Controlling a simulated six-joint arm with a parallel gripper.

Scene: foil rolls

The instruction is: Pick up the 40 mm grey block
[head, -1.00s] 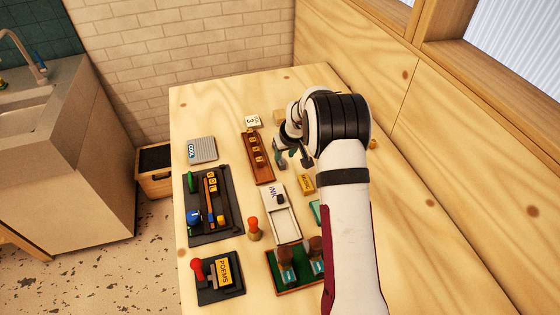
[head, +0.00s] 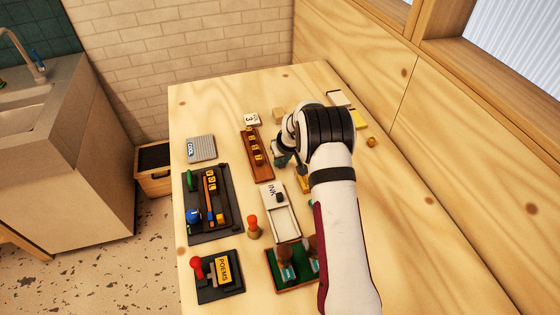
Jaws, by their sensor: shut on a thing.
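My gripper (head: 290,162) hangs low over the middle of the table, left of my forearm. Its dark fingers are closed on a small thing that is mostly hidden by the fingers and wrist. It looks grey, in keeping with the grey block, but its outline and size cannot be made out. No other loose grey cube shows clearly on the table. A yellow labelled block (head: 303,184) lies just below the fingers, partly covered; I cannot tell whether they touch it.
A wooden type holder (head: 260,168) and a white INK tray (head: 284,222) stand close by. A grey COOL plate (head: 201,149), a dark tray (head: 228,228), a red-topped peg (head: 253,227) and a POEMS stand (head: 222,290) are left. A green tray (head: 292,283) sits in front.

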